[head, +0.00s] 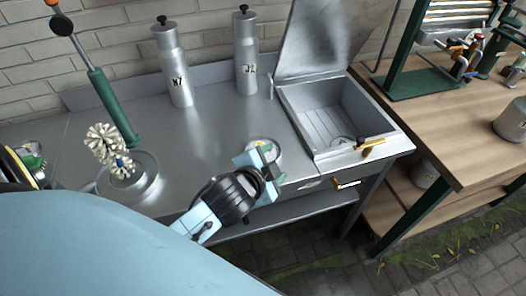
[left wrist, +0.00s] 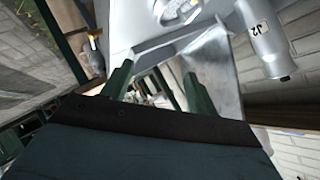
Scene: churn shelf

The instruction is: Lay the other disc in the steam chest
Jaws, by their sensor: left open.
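The steam chest (head: 318,108) is an open metal box sunk in the counter, with its lid (head: 322,38) raised at the back. A pale round thing (head: 341,143) lies at its near end; I cannot tell for certain that it is a disc. A pale disc (head: 262,143) with a coloured middle lies on the counter left of the chest, partly hidden by my left gripper (head: 270,172). In the left wrist view the gripper (left wrist: 158,90) is open with nothing between its fingers; a round pale thing (left wrist: 181,12) shows beyond. My right gripper is not in view.
Two metal canisters, marked N7 (head: 178,75) and J2 (head: 245,55), stand at the back of the counter. A wooden bench (head: 460,120) stands at the right.

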